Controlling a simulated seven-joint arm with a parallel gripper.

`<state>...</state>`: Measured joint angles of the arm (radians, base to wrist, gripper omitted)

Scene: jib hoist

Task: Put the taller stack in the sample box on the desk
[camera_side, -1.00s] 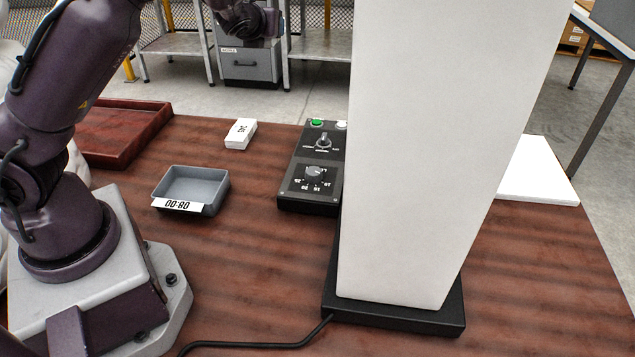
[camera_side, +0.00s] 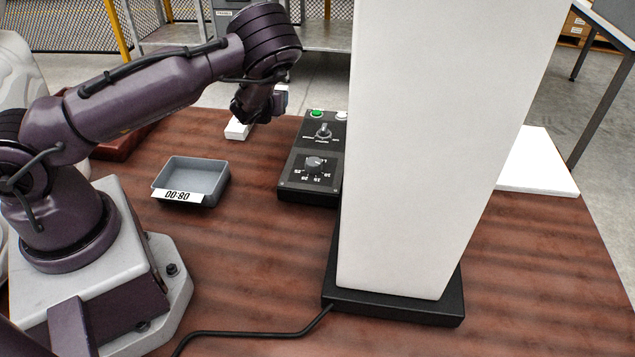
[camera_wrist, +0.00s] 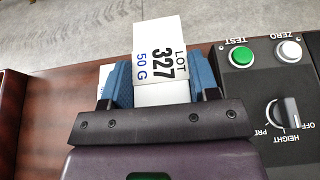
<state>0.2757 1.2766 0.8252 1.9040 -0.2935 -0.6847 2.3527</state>
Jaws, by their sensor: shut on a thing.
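My gripper (camera_wrist: 160,85) has blue fingers, shut on a white block (camera_wrist: 160,50) labelled "LOT 327 50 G" in the wrist view. In the side view my gripper (camera_side: 262,108) is low over the far part of the desk, left of the control box; the block in it is largely hidden there. I cannot tell whether it touches the desk. A white block (camera_side: 236,129) lies on the desk just left of my gripper, partly covered by it. An open grey box (camera_side: 203,198) with a label like "00:80" sits nearer, and looks empty. No stack heights can be compared.
A black control box (camera_side: 312,170) with knobs and buttons stands right of my gripper. A tall white column (camera_side: 425,150) on a black base hides much of the desk. A reddish tray (camera_side: 115,146) is partly behind my arm. A cable crosses the front.

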